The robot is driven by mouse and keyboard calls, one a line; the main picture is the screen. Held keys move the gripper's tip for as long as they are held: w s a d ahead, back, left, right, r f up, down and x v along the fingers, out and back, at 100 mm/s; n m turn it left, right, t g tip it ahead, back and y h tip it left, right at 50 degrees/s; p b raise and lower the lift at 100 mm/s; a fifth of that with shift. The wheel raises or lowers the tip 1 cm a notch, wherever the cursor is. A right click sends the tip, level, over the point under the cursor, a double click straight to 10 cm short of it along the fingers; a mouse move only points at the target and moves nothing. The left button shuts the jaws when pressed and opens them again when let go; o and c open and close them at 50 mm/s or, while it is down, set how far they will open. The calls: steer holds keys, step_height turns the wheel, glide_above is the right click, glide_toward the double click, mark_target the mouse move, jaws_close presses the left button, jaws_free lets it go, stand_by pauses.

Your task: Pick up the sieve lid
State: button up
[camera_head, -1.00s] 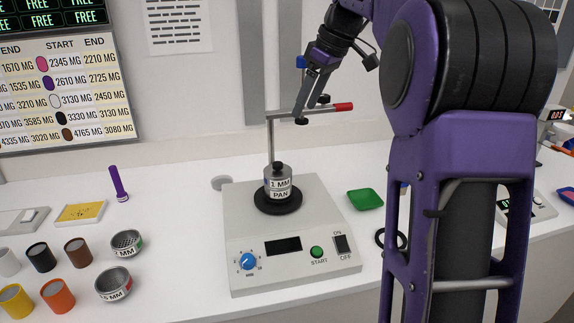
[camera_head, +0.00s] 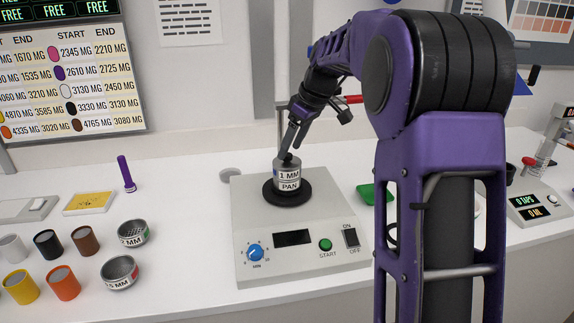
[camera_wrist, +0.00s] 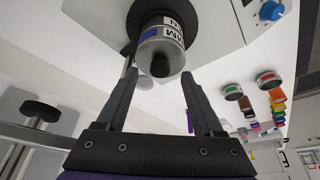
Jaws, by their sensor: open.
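The sieve lid (camera_head: 288,162) sits on top of the stack labelled 1 MM and PAN on the shaker's black round platform (camera_head: 273,196). In the wrist view the lid (camera_wrist: 160,50) is a silvery disc with a black knob (camera_wrist: 160,68). My gripper (camera_head: 287,155) is right at the top of the stack in the head view and partly covers the lid. In the wrist view my gripper (camera_wrist: 160,76) is open, with one finger on each side of the knob and gaps between. I cannot tell exactly how far the fingertips reach along the knob.
The shaker (camera_head: 300,265) has a clamp post behind the stack, with a red-ended bar (camera_head: 353,99). Loose sieves (camera_head: 133,233) and colored jars (camera_head: 62,283) stand at left. A green tray (camera_head: 366,193) lies right of the shaker. The counter front is clear.

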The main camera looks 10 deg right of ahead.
steer(key=shift+x, duration=1.15)
jaws_close()
